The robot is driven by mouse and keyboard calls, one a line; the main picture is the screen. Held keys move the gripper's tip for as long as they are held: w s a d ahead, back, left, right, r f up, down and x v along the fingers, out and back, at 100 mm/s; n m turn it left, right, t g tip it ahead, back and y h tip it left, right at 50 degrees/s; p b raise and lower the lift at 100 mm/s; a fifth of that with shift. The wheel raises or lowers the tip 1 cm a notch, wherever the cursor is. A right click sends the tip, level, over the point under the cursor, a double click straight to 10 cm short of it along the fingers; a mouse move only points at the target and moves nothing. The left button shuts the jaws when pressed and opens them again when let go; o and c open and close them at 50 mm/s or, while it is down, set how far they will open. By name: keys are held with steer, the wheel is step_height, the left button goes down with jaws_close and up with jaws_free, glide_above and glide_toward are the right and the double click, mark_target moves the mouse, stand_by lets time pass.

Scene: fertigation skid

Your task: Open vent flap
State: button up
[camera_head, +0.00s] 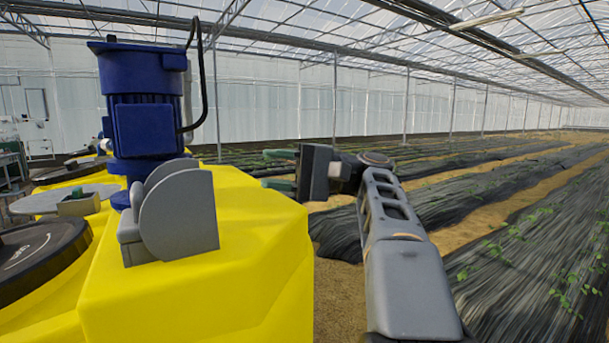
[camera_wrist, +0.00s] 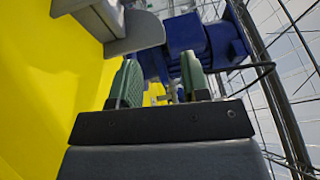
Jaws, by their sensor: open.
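A grey fitting with a rounded upright plate (camera_head: 180,216) sits on top of the yellow tank (camera_head: 262,215), in front of the blue motor. It looks like the vent flap, but no label shows. In the wrist view its grey parts (camera_wrist: 132,32) are at the upper left, beyond the fingers and partly cut off by the frame. My gripper (camera_head: 272,170) is to the right of the fitting, pointing left, apart from it. In the wrist view my gripper (camera_wrist: 160,82) shows two green-padded fingers spread apart with nothing held between them.
A blue motor (camera_head: 146,105) with a black cable stands upright on the tank behind the fitting. A black round lid (camera_head: 40,255) lies at the left. Planted rows under dark sheeting (camera_head: 500,220) stretch to the right. The air between gripper and fitting looks clear.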

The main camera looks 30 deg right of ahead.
steer(key=v, duration=0.6)
stand_by(0.6)
